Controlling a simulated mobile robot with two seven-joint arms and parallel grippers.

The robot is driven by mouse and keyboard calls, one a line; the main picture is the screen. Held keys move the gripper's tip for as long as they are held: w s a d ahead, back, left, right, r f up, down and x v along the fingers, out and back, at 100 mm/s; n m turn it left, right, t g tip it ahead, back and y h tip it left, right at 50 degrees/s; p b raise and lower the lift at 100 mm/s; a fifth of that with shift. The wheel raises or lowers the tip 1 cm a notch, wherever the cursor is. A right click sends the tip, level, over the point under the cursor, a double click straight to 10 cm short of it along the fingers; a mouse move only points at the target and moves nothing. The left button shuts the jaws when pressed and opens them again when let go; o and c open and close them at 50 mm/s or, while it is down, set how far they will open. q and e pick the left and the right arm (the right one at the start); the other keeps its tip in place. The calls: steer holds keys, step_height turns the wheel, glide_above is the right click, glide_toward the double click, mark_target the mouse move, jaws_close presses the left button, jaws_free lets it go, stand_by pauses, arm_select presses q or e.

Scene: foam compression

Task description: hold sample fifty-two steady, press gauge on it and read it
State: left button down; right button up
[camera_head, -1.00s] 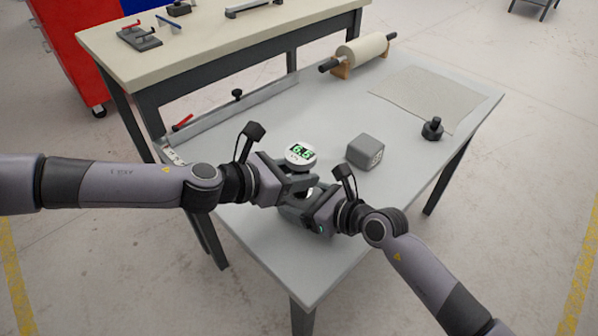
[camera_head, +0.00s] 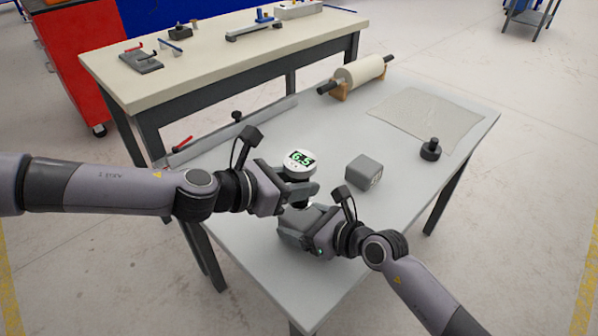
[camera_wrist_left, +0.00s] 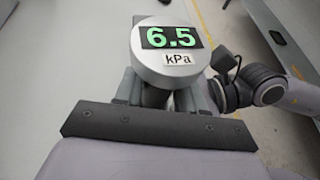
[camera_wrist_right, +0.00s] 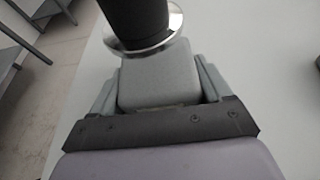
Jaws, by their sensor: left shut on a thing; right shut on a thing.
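The gauge (camera_head: 300,161) is a round white-topped instrument with a dark stem; its green display reads 6.5 kPa in the left wrist view (camera_wrist_left: 168,50). My left gripper (camera_head: 299,186) is shut around the gauge and holds it upright. A grey foam block (camera_wrist_right: 158,80) is shut between the fingers of my right gripper (camera_head: 303,218), low over the front of the table. The gauge's shiny round foot (camera_wrist_right: 150,40) is over the block; I cannot tell whether they touch. No number shows on the held block, and its underside is hidden.
Another grey foam cube (camera_head: 364,172) with an unreadable label stands on the grey table (camera_head: 250,240), right of the gauge. A black knobbed weight (camera_head: 430,149), a flat sheet (camera_head: 415,117) and a roll (camera_head: 360,73) lie farther back. A cream bench (camera_head: 215,70) stands behind.

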stand_by(0.7)
steer(key=o, duration=0.9)
steer(key=shift+o, duration=0.2)
steer(key=v, duration=1.1)
steer(key=shift+f, duration=0.1)
steer(key=shift+s+d+r, duration=0.3)
steer(key=shift+s+d, duration=0.05)
steer(key=shift+d, duration=0.05)
